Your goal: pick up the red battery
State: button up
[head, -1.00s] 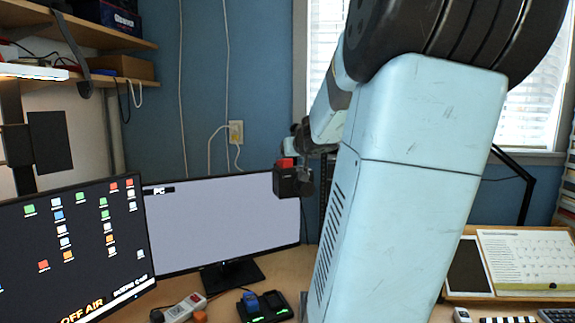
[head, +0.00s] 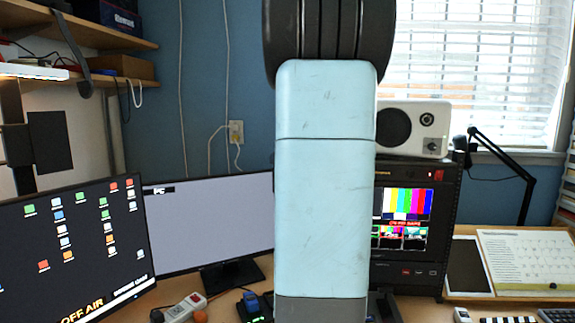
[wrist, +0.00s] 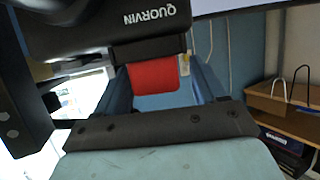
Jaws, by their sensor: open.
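The red battery (wrist: 153,77) shows in the upper middle of the wrist view, sticking out of a black device marked QUORVIN (wrist: 120,30). My gripper (wrist: 157,66) is open, with one bluish finger on each side of the battery. I cannot tell whether either finger touches it. In the head view, my light blue arm stands upright in the middle and hides the battery, the device and my gripper.
A grey monitor (head: 215,225) stands left of my arm, with a dark icon screen (head: 75,250) further left. A charger with a blue battery (head: 250,303) is partly hidden below. A colour-bar screen (head: 403,235) and white speaker (head: 437,128) stand right.

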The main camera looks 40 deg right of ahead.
jog(key=shift+w+d+f, duration=0.1)
jog(key=shift+w+f, duration=0.05)
jog(key=shift+w, duration=0.1)
jog(key=shift+c, duration=0.3)
grip_shut()
dwell(0.4)
